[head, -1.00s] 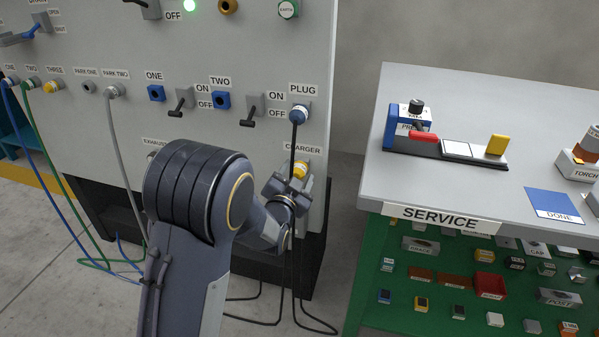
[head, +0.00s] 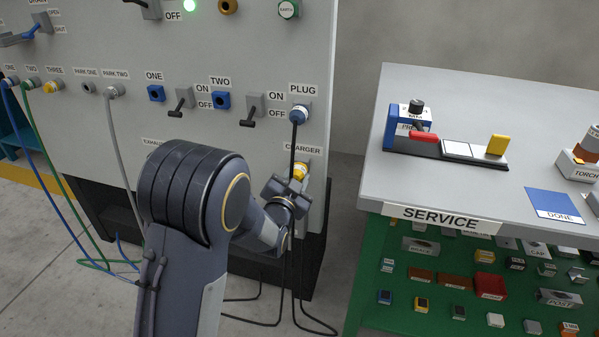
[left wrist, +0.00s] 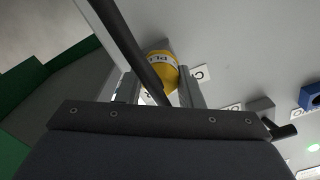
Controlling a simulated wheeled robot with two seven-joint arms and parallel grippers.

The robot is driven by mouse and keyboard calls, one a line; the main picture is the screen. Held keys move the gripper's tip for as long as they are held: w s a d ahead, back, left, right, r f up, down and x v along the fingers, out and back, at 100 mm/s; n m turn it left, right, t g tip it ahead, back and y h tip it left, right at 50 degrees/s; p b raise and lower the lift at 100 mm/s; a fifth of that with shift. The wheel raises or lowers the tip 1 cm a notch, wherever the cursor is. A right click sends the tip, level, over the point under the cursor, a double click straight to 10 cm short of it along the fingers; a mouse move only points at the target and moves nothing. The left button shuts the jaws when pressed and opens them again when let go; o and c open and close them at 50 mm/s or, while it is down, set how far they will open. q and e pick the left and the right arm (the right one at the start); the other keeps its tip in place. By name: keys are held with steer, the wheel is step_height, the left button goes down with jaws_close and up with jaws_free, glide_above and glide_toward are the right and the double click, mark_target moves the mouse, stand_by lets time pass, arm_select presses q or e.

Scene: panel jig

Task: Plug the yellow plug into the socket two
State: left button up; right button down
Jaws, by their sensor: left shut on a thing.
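The yellow plug (head: 299,171) sits at the panel's CHARGER place, below the PLUG label. My left gripper (head: 291,188) is shut on it from below and in front, hiding part of it. In the left wrist view the yellow plug (left wrist: 162,68), with a white lettered band, shows between the two fingers. A dark cable crosses in front of it. Socket two (head: 221,100) is a blue socket under the label TWO, up and left of my gripper, with nothing in it. My right gripper is not in view.
A blue plug (head: 299,114) sits at the PLUG place, its black cable hanging past my gripper. A switch (head: 254,107) stands between it and socket two. Blue socket ONE (head: 156,93) is further left. The SERVICE table (head: 440,185) stands right, across a gap.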

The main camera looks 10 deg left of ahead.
mark_target(296, 178)
arm_select(q)
steer(key=shift+s, duration=0.45)
steer(key=shift+s+b, duration=0.3)
steer(key=shift+s, duration=0.9)
